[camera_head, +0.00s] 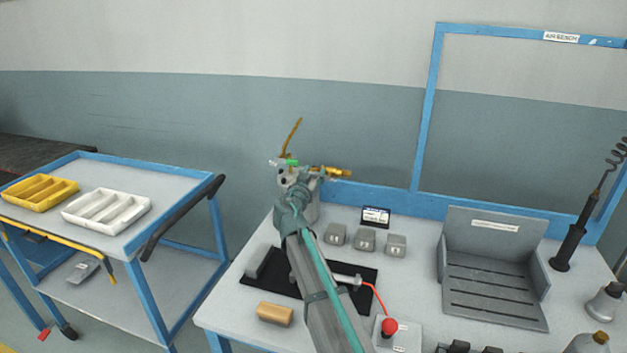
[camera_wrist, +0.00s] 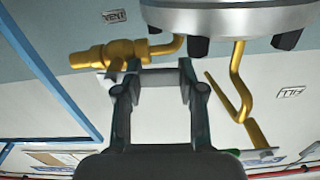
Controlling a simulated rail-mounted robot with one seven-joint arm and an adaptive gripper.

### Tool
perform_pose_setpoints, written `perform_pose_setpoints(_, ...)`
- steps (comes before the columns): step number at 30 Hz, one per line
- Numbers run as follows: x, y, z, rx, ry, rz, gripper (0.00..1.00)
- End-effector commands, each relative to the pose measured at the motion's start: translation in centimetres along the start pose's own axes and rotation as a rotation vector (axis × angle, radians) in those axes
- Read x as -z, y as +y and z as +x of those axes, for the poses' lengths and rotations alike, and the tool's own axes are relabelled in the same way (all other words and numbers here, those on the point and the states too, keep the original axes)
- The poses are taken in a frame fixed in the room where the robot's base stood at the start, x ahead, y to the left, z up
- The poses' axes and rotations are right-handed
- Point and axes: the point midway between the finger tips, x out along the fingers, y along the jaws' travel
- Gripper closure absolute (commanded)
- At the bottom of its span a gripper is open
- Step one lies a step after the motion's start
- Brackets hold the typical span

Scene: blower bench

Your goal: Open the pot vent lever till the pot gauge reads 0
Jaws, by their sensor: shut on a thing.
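The grey pot (camera_head: 317,206) stands at the bench's back left, largely hidden behind my arm. In the wrist view the underside of a round grey metal body (camera_wrist: 225,15) fills the top edge. A brass valve fitting (camera_head: 337,172) points right from the pot top; it also shows in the wrist view (camera_wrist: 115,53). My gripper (camera_wrist: 162,72) is at these fittings, shut on what seems to be the pot vent lever, which its fingers mostly hide. A thin bent brass tube (camera_wrist: 240,90) is beside the fingers. I cannot make out a gauge reading.
A small dark-framed card or display (camera_head: 376,216) stands behind several grey blocks (camera_head: 365,240). A grey slotted rack (camera_head: 493,270) is at right. A blue-framed cart (camera_head: 160,180) with trays stands left.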

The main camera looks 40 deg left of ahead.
Motion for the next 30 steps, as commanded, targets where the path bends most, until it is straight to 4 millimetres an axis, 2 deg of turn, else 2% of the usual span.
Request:
perform_pose_setpoints(1, -0.74, 0.03, 0.01, 0.000, 0.002, -0.019, 0.96)
perform_pose_setpoints(3, -0.86, 0.01, 0.01, 0.000, 0.001, -0.047, 0.96)
perform_pose_setpoints(19, -0.49, -0.02, -0.04, 0.000, 0.000, -0.103, 0.96)
perform_pose_setpoints(20, -0.49, -0.02, -0.04, 0.000, 0.000, -0.104, 0.56)
perform_pose_setpoints(21, -0.49, -0.02, -0.04, 0.000, 0.000, -0.103, 0.50)
perform_pose_setpoints(24, -0.48, -0.03, -0.04, 0.000, 0.000, -0.103, 0.34)
perform_pose_setpoints(30, -0.48, -0.03, -0.03, 0.000, 0.000, -0.102, 0.34)
